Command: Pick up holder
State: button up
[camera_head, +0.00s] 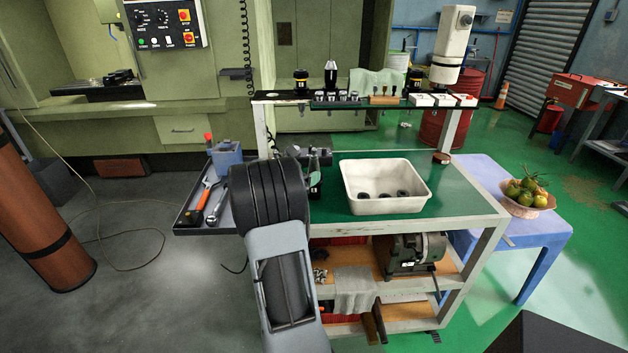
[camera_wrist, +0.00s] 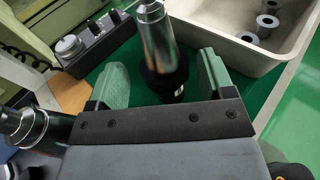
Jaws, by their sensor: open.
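A holder (camera_wrist: 160,45) with a shiny metal cylinder and a black collar shows in the wrist view, between the two green finger pads of my gripper (camera_wrist: 162,68). My gripper is open, with a gap visible on each side of the holder. The lower end of the holder is partly hidden by my gripper's dark front plate. A second metal and black piece (camera_wrist: 28,128) shows at the left edge of the wrist view. In the head view my arm covers most of this spot on the cart.
A white bin (camera_head: 384,205) with several dark rings stands on the green cart top (camera_head: 455,195), right of my gripper. A raised rack shelf (camera_head: 275,98) with several tools runs along the back. A side tray (camera_head: 190,229) with hand tools is at the left.

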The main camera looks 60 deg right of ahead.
aim_at(310, 169)
jog(key=shift+p+x, duration=0.55)
jog(key=shift+x, duration=1.65)
jog(key=shift+c, duration=0.3)
jog(key=c, duration=1.2)
jog(key=shift+r, duration=0.2)
jog(key=shift+c, duration=0.4)
